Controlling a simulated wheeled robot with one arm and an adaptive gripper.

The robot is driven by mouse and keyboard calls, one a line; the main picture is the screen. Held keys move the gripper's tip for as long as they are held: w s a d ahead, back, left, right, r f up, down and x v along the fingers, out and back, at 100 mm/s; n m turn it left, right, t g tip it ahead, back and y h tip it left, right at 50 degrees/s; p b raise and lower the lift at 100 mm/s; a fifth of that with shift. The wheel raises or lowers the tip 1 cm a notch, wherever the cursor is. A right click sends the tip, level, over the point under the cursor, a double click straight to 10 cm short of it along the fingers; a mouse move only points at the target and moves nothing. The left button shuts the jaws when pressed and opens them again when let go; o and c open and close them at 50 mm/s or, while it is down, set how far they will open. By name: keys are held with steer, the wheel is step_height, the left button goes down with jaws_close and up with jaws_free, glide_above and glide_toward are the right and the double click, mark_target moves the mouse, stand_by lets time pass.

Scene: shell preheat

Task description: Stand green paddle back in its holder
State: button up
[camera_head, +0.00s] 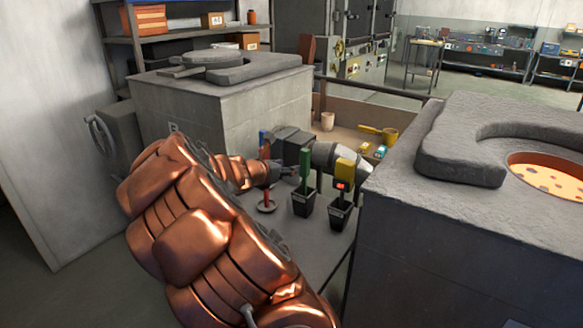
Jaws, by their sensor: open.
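The green paddle (305,164) stands upright, its lower end meeting a black cup-like holder (303,203). My copper-coloured arm reaches in from the bottom, and my gripper (289,171) is open just left of the green paddle. The fingertips are small and dark here; I cannot tell whether they touch the paddle. A yellow paddle (345,169) with a red patch stands in a second black holder (340,213) to the right.
A red upright piece (267,196) stands on a small round base left of the holders. A stone-topped block (222,105) stands behind left; a larger block (450,235) with a glowing round opening fills the right. A grey machine (293,145) is behind the paddles.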

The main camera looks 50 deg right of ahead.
steer(key=shift+a+r, duration=0.15)
steer(key=shift+a, duration=0.45)
steer(key=s+a+r+m+g+y, duration=0.1)
steer(key=s+a+m+g+y, duration=0.15)
steer(key=s+a+m, duration=0.8)
steer(key=s+a+f+m+y, duration=0.2)
steer(key=s+a+y, duration=0.2)
steer(key=a, duration=0.7)
steer(key=s+a+f+m+y, duration=0.3)
steer(key=s+a, duration=0.3)
steer(key=a, duration=0.6)
steer(key=s+a+f+m+y, duration=0.2)
steer(key=s+a+m+y, duration=0.1)
steer(key=a, duration=0.9)
steer(key=shift+s+f+y, duration=0.25)
steer(key=shift+s+y, duration=0.6)
steer(key=shift+s, duration=0.4)
